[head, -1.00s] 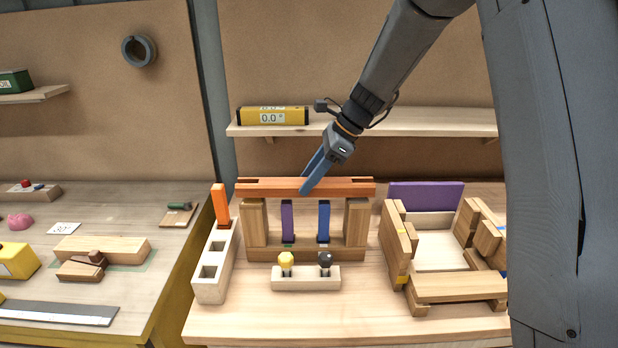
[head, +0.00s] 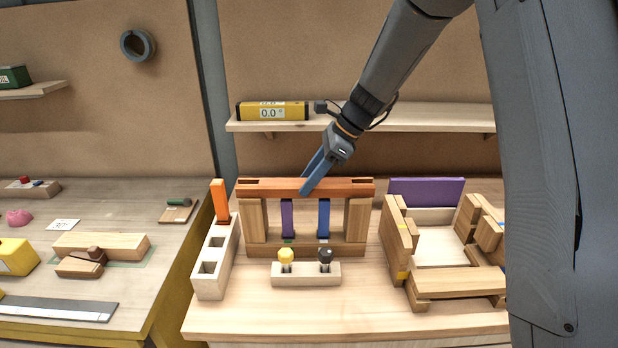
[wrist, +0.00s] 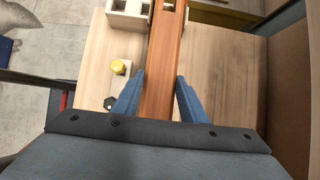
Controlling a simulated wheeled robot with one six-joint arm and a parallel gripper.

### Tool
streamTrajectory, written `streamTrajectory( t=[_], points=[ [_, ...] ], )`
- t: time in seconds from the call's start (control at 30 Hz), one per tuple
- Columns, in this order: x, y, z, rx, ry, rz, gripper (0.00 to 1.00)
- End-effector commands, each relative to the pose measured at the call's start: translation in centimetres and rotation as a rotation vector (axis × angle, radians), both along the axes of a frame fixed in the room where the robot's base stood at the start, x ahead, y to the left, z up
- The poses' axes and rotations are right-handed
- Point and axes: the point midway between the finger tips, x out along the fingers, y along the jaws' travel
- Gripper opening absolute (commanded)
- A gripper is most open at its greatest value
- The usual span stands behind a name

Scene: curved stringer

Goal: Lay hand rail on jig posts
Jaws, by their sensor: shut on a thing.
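The hand rail (head: 260,187) is a long reddish-orange wooden bar with a dark slot near each end. It lies level across the tops of the two jig posts, the left post (head: 256,220) and the right post (head: 355,222). Whether it fully touches both tops I cannot tell. My gripper (head: 305,190) is shut on the rail near its middle, with blue fingers on either side. In the wrist view the rail (wrist: 163,70) runs between the fingers of my gripper (wrist: 160,88). The wrist view does not show the posts clearly.
A purple piece (head: 288,220) and a blue piece (head: 323,220) stand between the posts. A block with yellow and black knobs (head: 306,275) is in front. A pale socket block (head: 214,262) holding an orange piece (head: 220,200) stands left. A wooden frame (head: 455,285) stands right.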

Motion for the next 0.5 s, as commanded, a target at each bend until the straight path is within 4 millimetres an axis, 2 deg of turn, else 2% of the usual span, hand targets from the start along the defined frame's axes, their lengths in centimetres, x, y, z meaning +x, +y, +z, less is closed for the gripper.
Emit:
streamTrajectory(
  t=[0.47,0.5],
  points=[
    [0.0,0.0,-1.1,0.0,0.0,0.0,0.07],
    [0.0,0.0,-1.1,0.0,-0.001,-0.001,0.4]
  ],
)
